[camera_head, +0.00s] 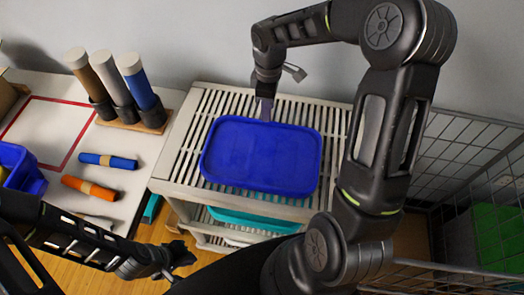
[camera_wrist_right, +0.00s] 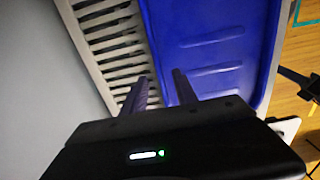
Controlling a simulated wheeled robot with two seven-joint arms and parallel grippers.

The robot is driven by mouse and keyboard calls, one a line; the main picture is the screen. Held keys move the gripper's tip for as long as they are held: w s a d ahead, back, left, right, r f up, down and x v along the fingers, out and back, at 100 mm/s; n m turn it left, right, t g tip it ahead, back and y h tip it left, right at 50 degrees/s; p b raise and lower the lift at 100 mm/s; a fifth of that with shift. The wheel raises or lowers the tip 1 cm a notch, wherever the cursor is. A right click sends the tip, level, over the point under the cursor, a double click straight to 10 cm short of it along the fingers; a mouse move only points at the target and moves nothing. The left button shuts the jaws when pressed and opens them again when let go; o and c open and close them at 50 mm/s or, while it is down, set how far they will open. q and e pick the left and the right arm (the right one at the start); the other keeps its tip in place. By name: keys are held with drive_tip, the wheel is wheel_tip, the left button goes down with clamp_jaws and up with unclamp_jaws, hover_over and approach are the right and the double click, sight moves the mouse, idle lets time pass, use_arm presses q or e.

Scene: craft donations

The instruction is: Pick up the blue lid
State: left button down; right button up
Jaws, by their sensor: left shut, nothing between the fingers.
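The blue lid (camera_head: 262,155) is a shallow rectangular tray-like piece lying flat on top of the slatted light rack (camera_head: 185,140). My right gripper (camera_head: 266,110) is at the lid's far edge, pointing down. In the right wrist view, its two fingers (camera_wrist_right: 162,90) are apart, one over the slats and one over the blue lid (camera_wrist_right: 205,40), with the lid's edge between them. Whether they touch the lid cannot be told. My left gripper (camera_head: 182,257) is shut and empty, low in front of the rack, away from the lid.
A teal lid or tray (camera_head: 250,219) sits on the rack's lower shelf. On the white table at left are blue (camera_head: 108,161) and orange (camera_head: 91,187) rolls, upright tubes in a holder (camera_head: 152,125), and a blue bin (camera_head: 22,168). Wire mesh (camera_head: 460,150) stands at right.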

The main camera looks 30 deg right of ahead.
drive_tip(key=f, duration=0.1)
drive_tip(key=f+p, duration=0.1)
drive_tip(key=f, duration=0.2)
drive_tip(key=shift+d+p, duration=0.25)
drive_tip(key=shift+p, duration=0.05)
drive_tip(key=shift+f, duration=0.6)
drive_tip(key=shift+c, duration=0.3)
clamp_jaws()
idle(0.9)
